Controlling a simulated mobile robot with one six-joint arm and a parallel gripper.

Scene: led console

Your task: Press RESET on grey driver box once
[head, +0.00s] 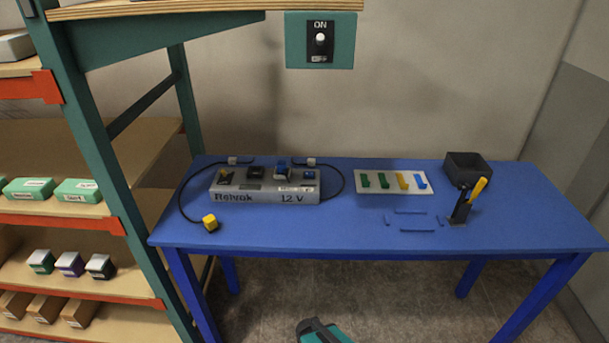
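The grey driver box (262,196) stands on the left half of the blue table, its front lettered "Relvok" and "12 V". Several small controls sit along its top, including a dark one at the left (225,176), a black one (256,172), a raised blue one (283,171) and a lower blue one at the right (309,175). Their small labels are too small to read, so I cannot tell which is RESET. A dark and teal part of my arm shows at the bottom edge, well in front of the table. No gripper fingers show.
A black cable joins the box to a yellow plug (210,222) on the blue table (350,225). A white tray (360,191) with coloured pieces, a dark bin (468,166) and a black holder (461,208) stand to the right. An "ON" switch panel (320,41) hangs above. Shelving (70,147) stands left.

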